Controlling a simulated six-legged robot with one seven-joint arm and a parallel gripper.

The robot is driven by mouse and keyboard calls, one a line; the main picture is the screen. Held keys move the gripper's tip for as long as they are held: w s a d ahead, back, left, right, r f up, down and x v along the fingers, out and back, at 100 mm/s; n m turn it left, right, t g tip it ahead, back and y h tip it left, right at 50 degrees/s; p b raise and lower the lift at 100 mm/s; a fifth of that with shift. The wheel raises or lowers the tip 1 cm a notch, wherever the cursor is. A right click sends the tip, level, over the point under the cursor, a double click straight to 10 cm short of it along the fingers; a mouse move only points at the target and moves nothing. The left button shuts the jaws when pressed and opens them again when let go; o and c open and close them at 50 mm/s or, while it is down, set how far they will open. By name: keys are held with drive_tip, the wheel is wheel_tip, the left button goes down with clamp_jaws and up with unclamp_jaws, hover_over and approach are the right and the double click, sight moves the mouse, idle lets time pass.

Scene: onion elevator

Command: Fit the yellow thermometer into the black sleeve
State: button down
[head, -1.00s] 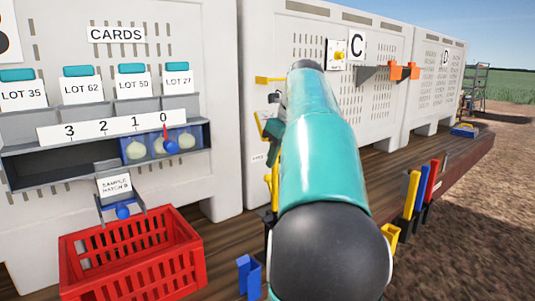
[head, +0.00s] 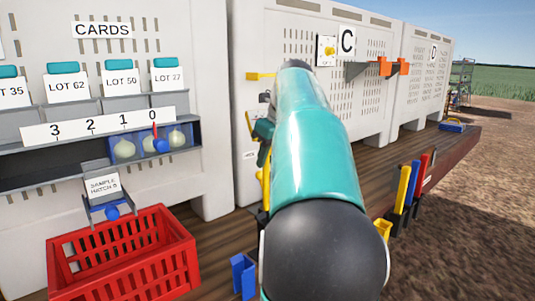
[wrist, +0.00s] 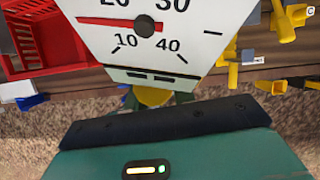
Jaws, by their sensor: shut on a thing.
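My gripper (wrist: 155,98) shows at the lower middle of the wrist view, shut on the yellow thermometer. The thermometer's yellow part (wrist: 153,96) shows between the jaws. Its white dial (wrist: 145,50), with black numbers and a red needle, fills the top middle. In the head view my arm hides most of the gripper and thermometer. Several upright black sleeves (head: 397,222) stand at the deck's right edge, with yellow, blue and red pieces in them. I cannot tell which black sleeve is the task's. The dial looks apart from any sleeve.
A red crate (head: 62,247) stands at the lower left under a shelf with number labels and pale onions (head: 124,149). A blue holder (head: 243,276) stands on the wooden deck. White bins (head: 300,45) line the back; one carries a C sign (head: 347,41).

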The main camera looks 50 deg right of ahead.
drive_tip(key=shift+f, duration=6.95)
drive_tip(key=c, duration=1.1)
unclamp_jaws()
drive_tip(key=v, duration=1.3)
drive_tip(key=shift+r, duration=0.35)
